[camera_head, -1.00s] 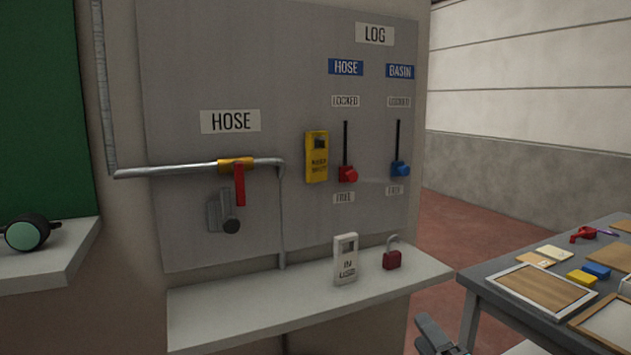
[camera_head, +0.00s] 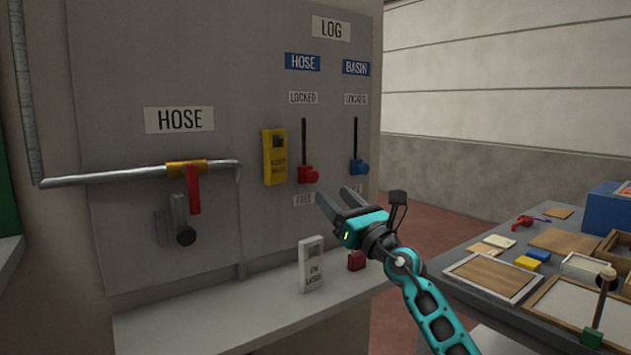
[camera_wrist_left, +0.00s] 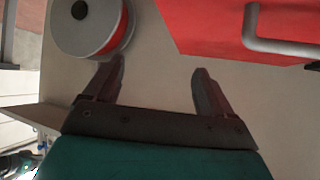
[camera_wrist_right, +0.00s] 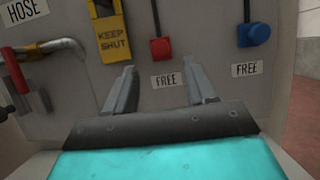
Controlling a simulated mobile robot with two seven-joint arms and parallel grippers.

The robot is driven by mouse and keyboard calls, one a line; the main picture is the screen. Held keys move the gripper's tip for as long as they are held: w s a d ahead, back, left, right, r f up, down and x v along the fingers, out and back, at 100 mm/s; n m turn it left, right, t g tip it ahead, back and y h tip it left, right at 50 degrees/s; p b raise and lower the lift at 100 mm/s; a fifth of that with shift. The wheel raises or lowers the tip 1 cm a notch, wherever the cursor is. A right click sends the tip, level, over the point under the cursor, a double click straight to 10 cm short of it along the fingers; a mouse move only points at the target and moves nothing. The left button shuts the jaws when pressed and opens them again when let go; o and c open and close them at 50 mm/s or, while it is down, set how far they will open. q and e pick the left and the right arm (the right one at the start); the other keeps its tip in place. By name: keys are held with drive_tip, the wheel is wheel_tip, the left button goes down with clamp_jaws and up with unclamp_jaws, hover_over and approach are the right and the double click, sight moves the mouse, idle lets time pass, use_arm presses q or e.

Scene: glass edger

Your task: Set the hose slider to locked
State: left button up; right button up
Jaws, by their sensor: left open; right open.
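The hose slider is a red knob (camera_head: 308,174) at the bottom of its black vertical slot, by the FREE label, under the blue HOSE sign (camera_head: 302,62). The LOCKED label (camera_head: 303,98) sits at the top of the slot. In the right wrist view the red knob (camera_wrist_right: 160,47) is just ahead, above its FREE label (camera_wrist_right: 166,81). My right gripper (camera_head: 341,198) is open and empty, in front of the board, below and to the right of the red knob. My left gripper (camera_wrist_left: 160,85) is open and empty, seen only in the left wrist view.
The blue BASIN knob (camera_head: 359,167) is close on the right. A yellow KEEP SHUT tag (camera_head: 274,157) hangs on the left. A white IN USE tag (camera_head: 312,263) and a red padlock (camera_head: 356,260) stand on the shelf (camera_head: 200,315). A cluttered table (camera_head: 460,262) is at right.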

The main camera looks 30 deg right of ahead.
sight(314, 177)
drive_tip(key=shift+b+x, duration=1)
drive_tip(key=shift+x, duration=3)
drive_tip(key=shift+c, duration=0.2)
clamp_jaws()
